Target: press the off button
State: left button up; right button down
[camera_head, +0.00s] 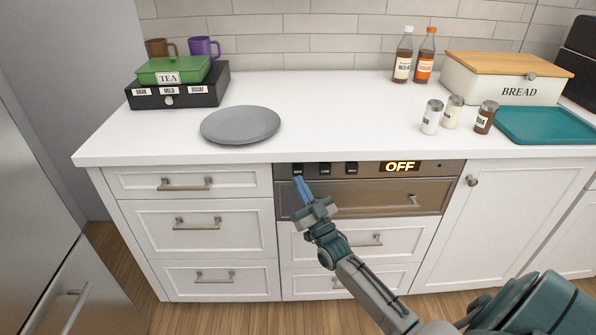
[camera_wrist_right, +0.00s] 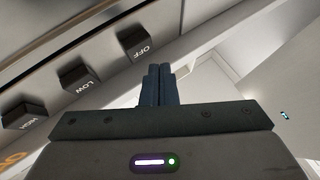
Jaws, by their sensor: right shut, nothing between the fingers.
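A steel warming drawer panel under the counter carries a row of three dark buttons and a lit display (camera_head: 400,167) reading OFF. The off button (camera_head: 297,169) is the leftmost in the head view. In the wrist view the off button (camera_wrist_right: 131,42) sits by its OFF label, beside the low button (camera_wrist_right: 78,75) and the high button (camera_wrist_right: 22,115). My right gripper (camera_head: 298,180) is shut and empty, its blue fingertips just below the off button. In the wrist view its fingertips (camera_wrist_right: 159,68) are beside that button; I cannot tell whether they touch it. My left gripper is out of view.
The drawer handle (camera_head: 412,200) lies to the right of my gripper. The white counter (camera_head: 330,115) above overhangs the panel and holds a grey plate (camera_head: 240,125), tea boxes, shakers (camera_head: 432,117) and a bread box (camera_head: 500,85). The floor in front shows free room.

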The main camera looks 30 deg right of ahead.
jog(key=shift+s+a+p, duration=0.4)
jog(key=shift+s+a, duration=0.2)
jog(key=shift+s, duration=0.35)
jog(key=shift+s+a+p, duration=0.4)
jog(key=shift+s+a, duration=0.15)
jog(key=shift+s, duration=0.35)
